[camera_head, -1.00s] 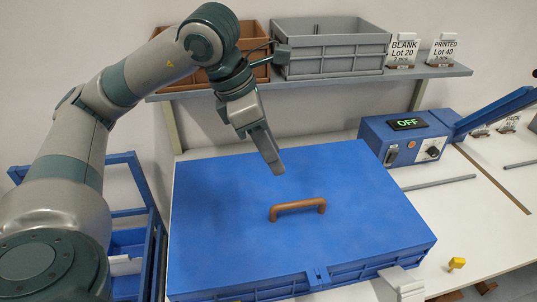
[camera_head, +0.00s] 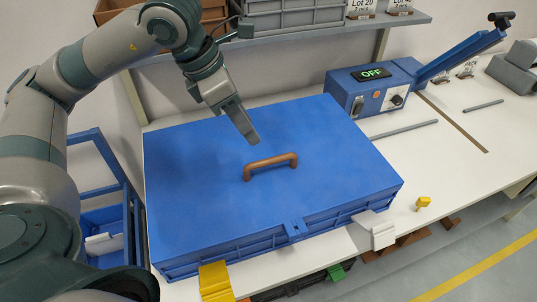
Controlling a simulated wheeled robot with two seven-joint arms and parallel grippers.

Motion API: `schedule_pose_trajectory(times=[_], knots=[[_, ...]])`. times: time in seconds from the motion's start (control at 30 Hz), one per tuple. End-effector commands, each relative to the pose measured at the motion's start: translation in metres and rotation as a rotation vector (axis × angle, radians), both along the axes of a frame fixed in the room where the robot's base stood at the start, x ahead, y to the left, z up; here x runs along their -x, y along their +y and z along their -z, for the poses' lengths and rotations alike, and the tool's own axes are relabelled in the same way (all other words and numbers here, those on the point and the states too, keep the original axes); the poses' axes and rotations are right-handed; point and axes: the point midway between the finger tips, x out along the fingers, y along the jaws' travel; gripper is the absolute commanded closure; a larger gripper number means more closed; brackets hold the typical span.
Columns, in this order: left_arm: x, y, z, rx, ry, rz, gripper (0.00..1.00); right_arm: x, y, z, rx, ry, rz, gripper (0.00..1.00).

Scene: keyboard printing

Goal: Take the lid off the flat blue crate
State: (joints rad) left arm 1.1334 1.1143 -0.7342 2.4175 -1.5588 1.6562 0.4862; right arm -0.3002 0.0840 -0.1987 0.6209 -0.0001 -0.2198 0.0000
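The flat blue crate (camera_head: 240,248) sits on the white table, covered by its flat blue lid (camera_head: 210,190). A brown bar handle (camera_head: 270,164) stands on the middle of the lid. My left gripper (camera_head: 252,138) hangs just above and behind the handle, pointing down, and appears apart from it. Its fingers look close together, but I cannot tell from this angle whether they are open or shut. My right gripper is not clearly in view.
A blue machine with an OFF display (camera_head: 375,90) stands behind right of the crate. A shelf (camera_head: 400,22) with a grey crate (camera_head: 295,14) is above. A yellow piece (camera_head: 423,202) and a white piece (camera_head: 381,234) are at the front right. A blue rack (camera_head: 105,215) stands left.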

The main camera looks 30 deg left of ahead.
Motion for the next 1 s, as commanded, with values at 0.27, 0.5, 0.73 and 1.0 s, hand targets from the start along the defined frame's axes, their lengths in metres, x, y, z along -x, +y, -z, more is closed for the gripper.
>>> schedule_pose_trajectory(times=[0.27, 0.5, 0.73, 1.0], knots=[[-0.012, -0.011, 0.041, -0.001, 0.006, 0.001, 0.64, 0.001, 0.008, -0.012, -0.008, 0.001, 0.001, 0.69], [-0.023, -0.022, 0.077, 0.000, 0.005, 0.000, 0.64, 0.001, 0.010, -0.022, -0.010, 0.001, 0.001, 0.69], [-0.033, -0.030, 0.109, -0.001, 0.003, 0.001, 0.64, 0.001, 0.006, -0.032, -0.006, 0.001, -0.001, 0.69], [-0.040, -0.036, 0.129, 0.000, 0.001, 0.001, 0.64, 0.001, 0.002, -0.037, -0.002, 0.001, -0.001, 0.69]])
